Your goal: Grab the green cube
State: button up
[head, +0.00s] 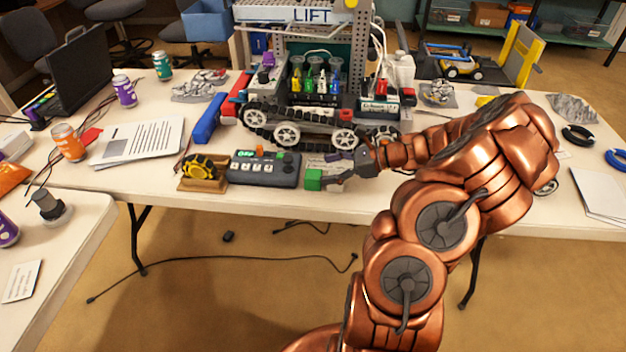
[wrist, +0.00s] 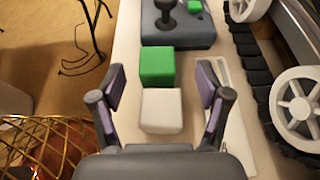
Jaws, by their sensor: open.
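The green cube (head: 313,180) sits near the front edge of the table, just right of the grey control box. In the wrist view the green cube (wrist: 157,65) is straight ahead, at or just past the fingertips. A white cube (wrist: 161,111) stands directly on the near side of it, between the fingers; I cannot tell if the two touch. My gripper (wrist: 160,82) is open, with one finger on each side and a gap to the white cube on both sides. In the head view my gripper (head: 338,178) is right of the green cube and partly hides the area there.
The grey control box (head: 264,168) with a joystick lies just beyond the green cube. A tracked robot (head: 318,130) stands close behind. A white strip (wrist: 233,105) lies beside the right finger. The table's front edge (head: 330,209) is close, with open floor below.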

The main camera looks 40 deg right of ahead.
aim_at(311, 174)
jog(key=x, duration=0.5)
jog(key=shift+s+a, duration=0.1)
jog(key=shift+s, duration=0.1)
jog(key=shift+c, duration=0.4)
jog(key=c, duration=1.1)
jog(key=shift+c, duration=0.2)
